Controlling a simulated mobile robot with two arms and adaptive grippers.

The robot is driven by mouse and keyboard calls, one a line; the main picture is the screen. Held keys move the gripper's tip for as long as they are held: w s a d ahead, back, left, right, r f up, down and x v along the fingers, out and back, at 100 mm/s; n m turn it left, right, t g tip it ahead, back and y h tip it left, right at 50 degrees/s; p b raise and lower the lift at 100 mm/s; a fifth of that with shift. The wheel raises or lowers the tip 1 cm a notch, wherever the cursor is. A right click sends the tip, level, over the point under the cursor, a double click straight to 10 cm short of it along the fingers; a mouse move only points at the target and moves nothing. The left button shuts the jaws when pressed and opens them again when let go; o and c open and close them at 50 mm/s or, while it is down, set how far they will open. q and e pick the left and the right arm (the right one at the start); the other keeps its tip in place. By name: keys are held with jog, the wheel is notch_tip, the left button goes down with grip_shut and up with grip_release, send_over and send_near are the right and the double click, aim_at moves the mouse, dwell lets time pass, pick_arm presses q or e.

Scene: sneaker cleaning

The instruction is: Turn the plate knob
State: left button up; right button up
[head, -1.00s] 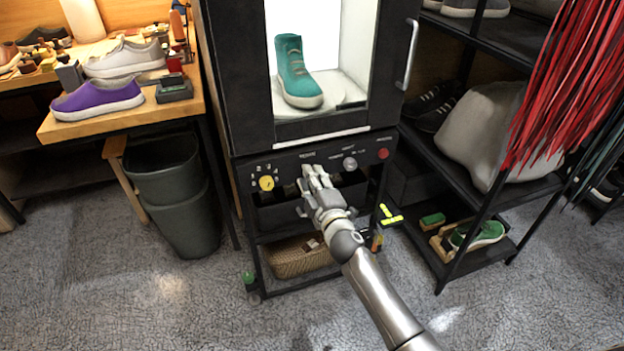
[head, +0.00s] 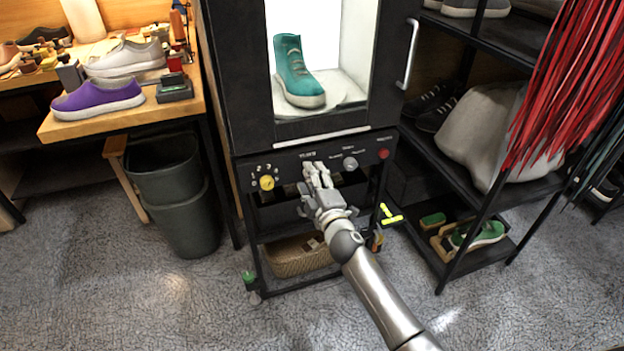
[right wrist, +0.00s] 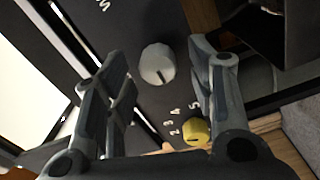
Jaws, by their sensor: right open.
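The black cabinet's control panel (head: 312,157) has a yellow knob (head: 267,183) at left, a grey knob (head: 350,163) right of middle and a red button (head: 383,153) at right. My right gripper (head: 318,174) is in front of the panel between the yellow and grey knobs and hides what is behind it. In the right wrist view, another light grey knob (right wrist: 157,63) with a dark pointer line shows between the open fingers of the gripper (right wrist: 160,72). I see no clear contact. The yellow knob (right wrist: 196,131) shows near the right finger. The labels are too small to read surely.
A teal shoe (head: 298,75) stands on a white plate (head: 347,92) in the lit cabinet above. Below the panel is a wicker basket (head: 297,262). A shoe shelf (head: 480,215) stands close at right, a bin (head: 175,190) at left. Floor in front is clear.

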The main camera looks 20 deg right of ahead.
pick_arm(q)
jog(key=shift+s+f, duration=0.1)
jog(key=shift+s, duration=0.05)
pick_arm(e)
jog(key=s, duration=1.2)
jog(key=shift+d, duration=0.25)
